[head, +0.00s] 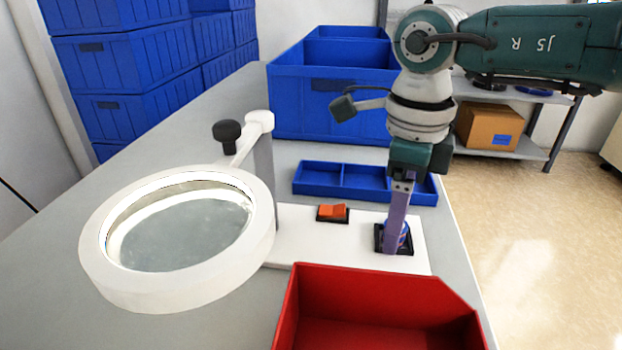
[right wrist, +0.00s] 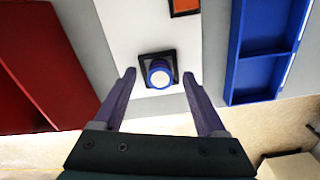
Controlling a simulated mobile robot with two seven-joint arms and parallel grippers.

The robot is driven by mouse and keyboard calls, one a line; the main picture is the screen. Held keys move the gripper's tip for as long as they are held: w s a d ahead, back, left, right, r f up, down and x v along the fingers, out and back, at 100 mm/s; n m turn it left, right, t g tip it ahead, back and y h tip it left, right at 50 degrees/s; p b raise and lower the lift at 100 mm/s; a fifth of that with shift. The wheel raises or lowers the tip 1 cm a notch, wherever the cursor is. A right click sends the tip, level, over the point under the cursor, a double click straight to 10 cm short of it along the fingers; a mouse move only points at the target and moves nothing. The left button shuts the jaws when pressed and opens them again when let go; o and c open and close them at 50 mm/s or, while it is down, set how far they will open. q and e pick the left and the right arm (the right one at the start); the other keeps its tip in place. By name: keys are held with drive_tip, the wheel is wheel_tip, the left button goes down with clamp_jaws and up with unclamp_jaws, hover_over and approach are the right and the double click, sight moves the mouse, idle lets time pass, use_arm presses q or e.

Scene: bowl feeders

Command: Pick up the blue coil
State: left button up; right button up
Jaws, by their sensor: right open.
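The blue coil (right wrist: 159,74) sits upright in a small black square holder (right wrist: 144,60) on a white board (head: 350,245). It looks like a short round spool with a pale top. In the head view the coil (head: 405,230) is partly hidden behind my right gripper's finger. My right gripper (head: 397,250) points down at the coil. In the right wrist view its two purple fingers (right wrist: 159,84) are apart, one on each side of the coil, with nothing held. I cannot tell how far the fingertips are above the board. My left gripper is not in view.
A red bin (head: 385,285) stands in front of the board. A blue divided tray (head: 345,171) lies behind it, with a large blue bin (head: 300,100) further back. An orange switch (head: 332,212) and a ring magnifier lamp (head: 255,250) are to the left.

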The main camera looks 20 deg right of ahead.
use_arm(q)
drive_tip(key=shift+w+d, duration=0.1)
use_arm(e)
clamp_jaws()
idle(0.4)
drive_tip(key=shift+r, duration=0.1)
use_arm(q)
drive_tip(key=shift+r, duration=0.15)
use_arm(e)
drive_tip(key=shift+r, duration=0.3)
use_arm(q)
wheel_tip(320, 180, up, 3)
drive_tip(key=p, duration=0.3)
use_arm(e)
wheel_tip(320, 180, up, 19)
drive_tip(key=shift+r, duration=0.15)
